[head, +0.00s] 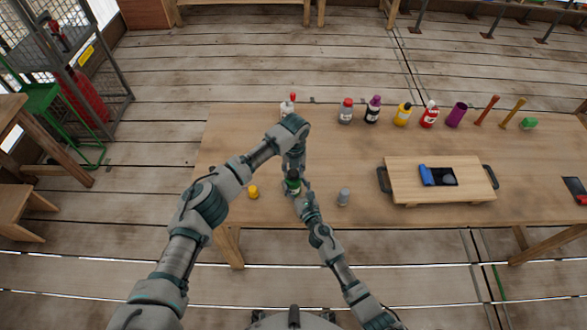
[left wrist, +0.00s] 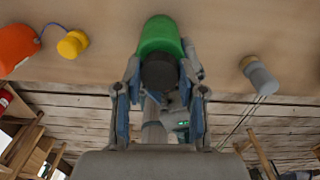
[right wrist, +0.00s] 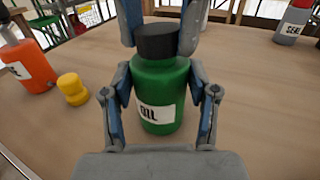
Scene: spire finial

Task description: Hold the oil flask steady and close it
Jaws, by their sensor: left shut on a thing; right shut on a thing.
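The oil flask is a green bottle with a white label, upright on the wooden table (head: 225,150); it shows in the head view (head: 292,184), the left wrist view (left wrist: 160,36) and the right wrist view (right wrist: 160,85). Its black cap (right wrist: 157,42) sits at the mouth, in line with the body; I cannot tell how far it is screwed down. My left gripper (left wrist: 158,78) comes from above and is shut on the cap. My right gripper (right wrist: 160,108) is shut around the flask's body from the near side.
A yellow cap-like piece (head: 253,192) lies left of the flask, beside an orange flask (right wrist: 28,65). A wooden tray (head: 435,170) with dark handles lies farther right. Several bottles line the back.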

